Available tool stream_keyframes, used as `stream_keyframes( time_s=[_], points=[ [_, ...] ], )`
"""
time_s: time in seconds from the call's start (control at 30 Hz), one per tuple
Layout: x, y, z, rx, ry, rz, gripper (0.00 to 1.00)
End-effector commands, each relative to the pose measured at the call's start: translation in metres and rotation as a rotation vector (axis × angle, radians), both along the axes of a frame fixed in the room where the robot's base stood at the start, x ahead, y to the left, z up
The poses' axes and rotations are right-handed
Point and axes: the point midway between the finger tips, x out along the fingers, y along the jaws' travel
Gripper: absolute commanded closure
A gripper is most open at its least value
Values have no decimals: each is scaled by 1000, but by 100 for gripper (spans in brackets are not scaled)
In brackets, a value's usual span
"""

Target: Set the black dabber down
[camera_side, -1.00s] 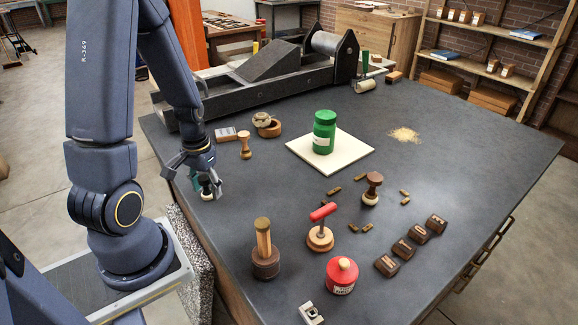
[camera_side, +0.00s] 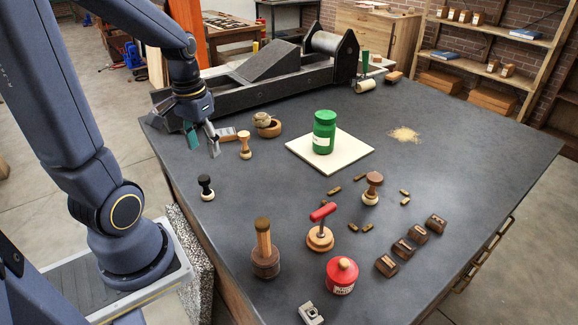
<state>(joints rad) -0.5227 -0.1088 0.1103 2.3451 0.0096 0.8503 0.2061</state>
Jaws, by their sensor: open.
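The black dabber (camera_side: 206,187) stands upright on the dark tabletop near its left edge, with a black handle and a pale round base. My gripper (camera_side: 203,150) is open and empty. It hangs above and behind the dabber, clear of it, close to the left end of the press. Nothing hides the dabber.
A wooden dabber (camera_side: 245,146) stands just right of my gripper, with a small block (camera_side: 227,134) behind it. The grey press (camera_side: 270,85) lies along the back. A green jar (camera_side: 324,132) stands on a white slab (camera_side: 352,158). The table around the black dabber is clear.

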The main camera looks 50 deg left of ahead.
Motion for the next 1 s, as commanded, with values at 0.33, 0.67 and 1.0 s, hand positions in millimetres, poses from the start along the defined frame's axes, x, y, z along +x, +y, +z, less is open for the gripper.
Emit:
stream_keyframes(
  time_s=[0.33, 0.67, 1.0],
  points=[
    [5, -129, 82, 87, -354, -350, 43],
    [-6, -152, 93, 84, -433, -417, 43],
    [-5, -152, 93, 85, -433, -416, 43]
  ],
)
